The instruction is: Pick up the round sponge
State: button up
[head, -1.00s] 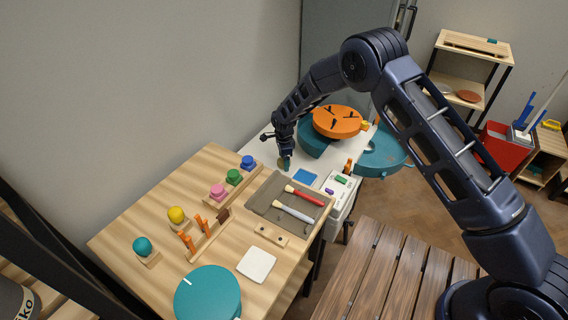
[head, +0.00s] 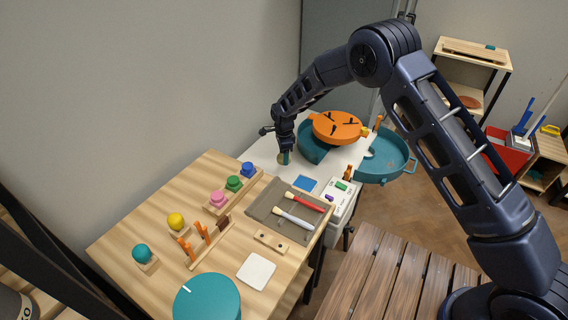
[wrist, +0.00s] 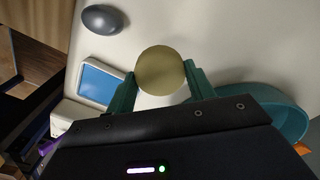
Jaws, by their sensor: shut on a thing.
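The round sponge (wrist: 162,70) is a tan disc in the wrist view, held between the two green fingers of my gripper (wrist: 160,88). The fingers press on its left and right sides. In the head view my gripper (head: 285,158) is low over the white worktop, with a small tan edge of the sponge (head: 280,159) showing beside the fingers. Whether the sponge is clear of the worktop is hard to tell.
A blue pad (head: 305,183) and a grey oval object (wrist: 103,19) lie nearby on the white top. A teal basin with an orange disc (head: 338,126) stands close to the right of my gripper. The wooden table (head: 140,215) in front holds tools and coloured knobs.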

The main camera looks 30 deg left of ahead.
notch_tip(320, 180, up, 14)
dwell(0.3)
